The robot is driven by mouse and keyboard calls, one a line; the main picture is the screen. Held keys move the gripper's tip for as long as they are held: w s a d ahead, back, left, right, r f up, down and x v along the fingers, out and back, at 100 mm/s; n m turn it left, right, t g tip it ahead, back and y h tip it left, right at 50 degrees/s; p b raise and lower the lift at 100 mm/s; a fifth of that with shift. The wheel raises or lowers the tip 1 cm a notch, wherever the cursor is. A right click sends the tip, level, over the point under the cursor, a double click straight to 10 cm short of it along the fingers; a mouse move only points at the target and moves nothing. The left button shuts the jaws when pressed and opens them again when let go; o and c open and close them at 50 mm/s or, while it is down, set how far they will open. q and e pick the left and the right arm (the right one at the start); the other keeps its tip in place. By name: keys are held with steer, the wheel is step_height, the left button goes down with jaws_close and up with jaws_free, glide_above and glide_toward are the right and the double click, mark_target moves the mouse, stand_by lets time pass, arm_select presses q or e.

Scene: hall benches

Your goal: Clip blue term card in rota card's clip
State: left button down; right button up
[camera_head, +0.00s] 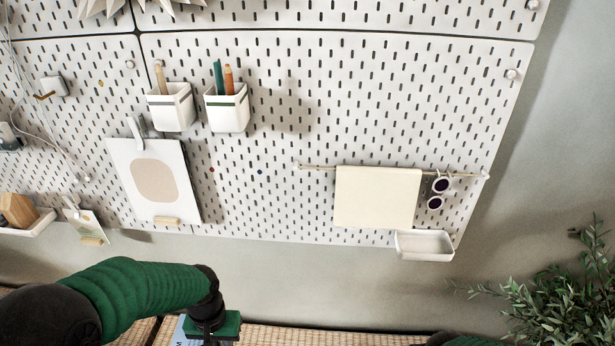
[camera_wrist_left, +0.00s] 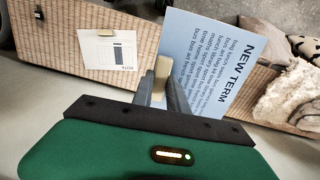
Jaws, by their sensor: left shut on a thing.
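The blue term card (camera_wrist_left: 222,68), printed NEW TERM, stands tilted in the left wrist view. My left gripper (camera_wrist_left: 160,88) is shut on it at a tan tab (camera_wrist_left: 162,72) by its edge. In the head view my left gripper (camera_head: 207,340) is at the bottom edge, with a sliver of the blue card (camera_head: 181,331) beside it. The white rota card (camera_wrist_left: 108,52) is on a woven panel at upper left of the wrist view, apart from the blue card. A small pale piece (camera_wrist_left: 105,32) sits at its edge; I cannot tell if it is the clip. My right gripper is out of view.
The pegboard (camera_head: 280,150) carries two pen cups (camera_head: 172,108), a clipped sheet (camera_head: 180,180), a rail with a cream cloth (camera_head: 375,197) and a white tray (camera_head: 424,245). A plant (camera_head: 560,300) is at lower right. Cushions (camera_wrist_left: 298,46) and a fluffy throw (camera_wrist_left: 285,98) lie right in the wrist view.

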arm_select(q)
steer(key=a+f+m+b, duration=0.2)
steer(key=f+m+b, duration=0.4)
steer(key=f, duration=0.8)
steer(key=a+f+m+b, duration=0.3)
steer(key=f+m+b, duration=0.3)
steer(key=f+b, duration=0.4)
steer(key=w+a+f+m+b, duration=0.1)
steer(key=f+m+b, duration=0.6)
steer(key=f, duration=1)
steer(key=shift+w+a+f+b, duration=0.1)
steer(key=shift+a+f+b, duration=0.25)
steer(key=shift+a+b, duration=0.55)
steer(key=shift+d, duration=0.1)
steer(key=shift+r, duration=0.1)
steer(key=c, duration=1.2)
jaws_free()
steer(key=shift+c, duration=0.2)
